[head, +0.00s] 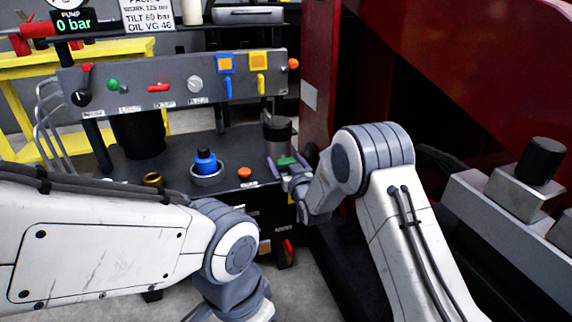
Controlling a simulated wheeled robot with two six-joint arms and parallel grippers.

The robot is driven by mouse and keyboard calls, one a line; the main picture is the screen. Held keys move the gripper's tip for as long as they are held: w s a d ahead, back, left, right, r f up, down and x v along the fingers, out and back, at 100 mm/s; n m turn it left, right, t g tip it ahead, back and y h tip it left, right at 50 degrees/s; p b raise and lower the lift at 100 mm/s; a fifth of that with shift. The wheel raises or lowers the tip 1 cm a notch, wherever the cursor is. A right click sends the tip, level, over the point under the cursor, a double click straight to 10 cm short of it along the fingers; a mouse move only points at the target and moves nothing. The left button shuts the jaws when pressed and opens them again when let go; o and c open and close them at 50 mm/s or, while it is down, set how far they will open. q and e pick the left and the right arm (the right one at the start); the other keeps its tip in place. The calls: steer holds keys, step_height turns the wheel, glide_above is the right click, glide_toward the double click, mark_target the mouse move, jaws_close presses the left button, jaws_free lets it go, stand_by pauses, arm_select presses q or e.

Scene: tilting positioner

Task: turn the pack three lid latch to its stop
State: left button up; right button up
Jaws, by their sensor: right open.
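The pack is a dark bench-like unit with a grey control panel (180,88) and a dark flat top (130,172). A small green piece (287,161), possibly the lid latch, lies at the right end of the top, in front of a dark grey canister (279,132). My right gripper (284,174) is open at this green piece, its fingers close to it. I cannot tell whether they touch it, and the gripper partly hides the area. My left arm crosses the lower left; its gripper is out of the picture.
A blue-capped filler (206,162) in a grey ring, a brass fitting (152,180) and an orange button (244,172) stand on the top. A red machine wall (318,70) rises close at right. A yellow frame (30,68) stands at left. A gauge reads 0 bar.

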steer(key=c, duration=1.3)
steer(key=shift+n, duration=0.3)
steer(key=n, duration=0.3)
steer(key=shift+n+p, duration=0.3)
steer(key=shift+p, duration=0.05)
steer(key=n, duration=0.4)
steer(key=shift+a+n+p, duration=0.1)
steer(key=shift+n+p, duration=0.2)
steer(key=n, duration=0.4)
steer(key=shift+a+f+n+p, duration=0.15)
steer(key=shift+n+p, duration=0.25)
steer(key=shift+n, duration=2.1)
steer(key=shift+s, duration=0.1)
